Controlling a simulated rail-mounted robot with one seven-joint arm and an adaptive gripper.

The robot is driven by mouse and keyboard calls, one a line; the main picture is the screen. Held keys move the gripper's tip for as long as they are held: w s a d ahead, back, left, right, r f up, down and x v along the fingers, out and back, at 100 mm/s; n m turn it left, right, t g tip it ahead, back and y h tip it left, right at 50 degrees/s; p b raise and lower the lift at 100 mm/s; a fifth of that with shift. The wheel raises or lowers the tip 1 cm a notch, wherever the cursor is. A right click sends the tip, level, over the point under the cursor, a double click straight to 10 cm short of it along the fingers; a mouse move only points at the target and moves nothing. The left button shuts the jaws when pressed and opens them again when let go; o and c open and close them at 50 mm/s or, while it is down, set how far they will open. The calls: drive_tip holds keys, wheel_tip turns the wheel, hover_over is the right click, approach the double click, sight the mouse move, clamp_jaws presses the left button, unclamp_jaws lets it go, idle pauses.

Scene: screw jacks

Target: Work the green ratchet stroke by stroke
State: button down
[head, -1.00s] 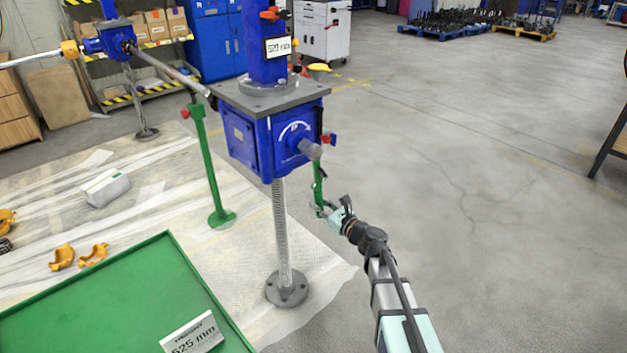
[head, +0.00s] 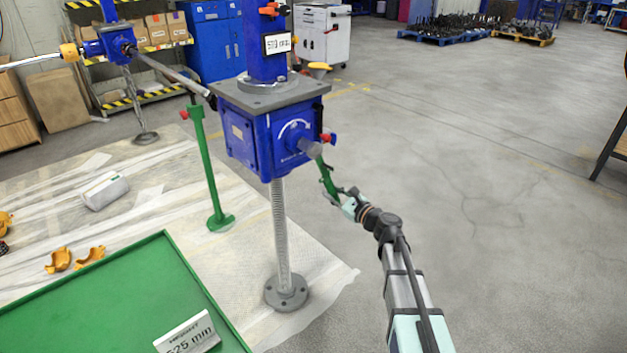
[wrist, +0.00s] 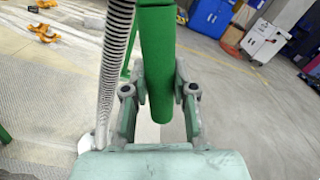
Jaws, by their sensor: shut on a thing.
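The green ratchet handle (head: 326,179) hangs from the shaft on the right face of the blue screw jack (head: 268,141), slanting down to the right. My gripper (head: 346,202) is shut on its lower end. In the wrist view the handle is a thick green bar (wrist: 157,60) running down between the two fingers of my gripper (wrist: 163,95). The jack's threaded screw (head: 281,235) stands below its housing on a round foot. A small display (head: 277,44) sits on the blue column above; its digits are hard to read.
A green tray (head: 150,270) with a "525 mm" sign (head: 188,335) is at the front left. A green stand (head: 209,170) holds a shaft toward a second blue jack (head: 108,43). Orange clamps (head: 75,259) lie on the sheeting.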

drive_tip(key=shift+w+d+r+n+b, duration=0.4)
drive_tip(key=shift+w+d+r+n, duration=0.3)
drive_tip(key=shift+w, duration=0.15)
drive_tip(key=s+a+m+p, duration=0.9)
drive_tip(key=s+a+m, duration=0.3)
drive_tip(key=s+a, duration=0.2)
drive_tip(key=shift+s, duration=0.45)
